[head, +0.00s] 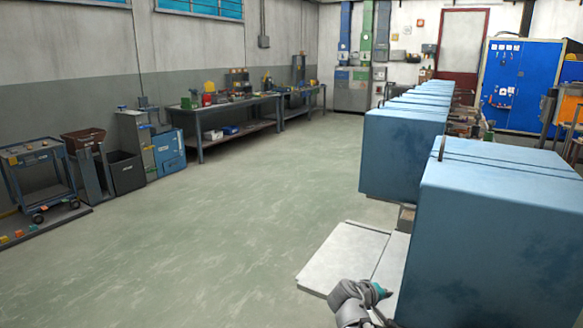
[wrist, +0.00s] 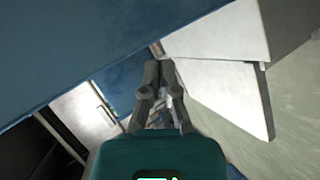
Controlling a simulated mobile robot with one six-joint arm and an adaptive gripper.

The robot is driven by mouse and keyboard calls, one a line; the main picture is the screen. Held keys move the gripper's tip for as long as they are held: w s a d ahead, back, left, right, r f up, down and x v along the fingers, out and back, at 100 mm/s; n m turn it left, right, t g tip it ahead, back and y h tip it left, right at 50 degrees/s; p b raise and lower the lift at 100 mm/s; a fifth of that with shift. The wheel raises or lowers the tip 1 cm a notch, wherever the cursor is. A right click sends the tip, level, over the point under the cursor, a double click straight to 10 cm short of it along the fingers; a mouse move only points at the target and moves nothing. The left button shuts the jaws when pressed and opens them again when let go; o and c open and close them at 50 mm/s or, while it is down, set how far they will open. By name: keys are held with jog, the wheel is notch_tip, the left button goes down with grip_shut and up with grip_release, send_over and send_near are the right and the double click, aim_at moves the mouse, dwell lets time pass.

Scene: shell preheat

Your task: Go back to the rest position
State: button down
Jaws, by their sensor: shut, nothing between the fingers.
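My gripper shows in the wrist view (wrist: 160,64) with its two dark fingers together and nothing between them. In the head view only part of my arm's end shows at the bottom, beside the nearest blue block; the fingertips cannot be made out there. In the wrist view the fingers point toward a gap between a blue surface (wrist: 60,45) and white panels (wrist: 215,85). I cannot tell whether they touch anything.
A large blue block (head: 490,240) stands close on the right, with a row of similar blocks (head: 402,150) behind it. White panels (head: 345,255) jut out low beside it. Workbenches (head: 225,107) and a cart (head: 40,175) line the left wall. The green floor (head: 220,210) between is clear.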

jog(key=s+a+f+m+g+y, duration=0.4)
jog(key=s+a+f+g+y, duration=0.3)
jog(key=s+a+f+y, duration=0.35)
notch_tip(320, 180, up, 17)
jog(key=p, duration=1.6)
jog(key=shift+s+d+p, duration=0.15)
jog(key=shift+d+p, duration=0.2)
jog(key=shift+d, duration=0.05)
jog(key=shift+f, duration=0.1)
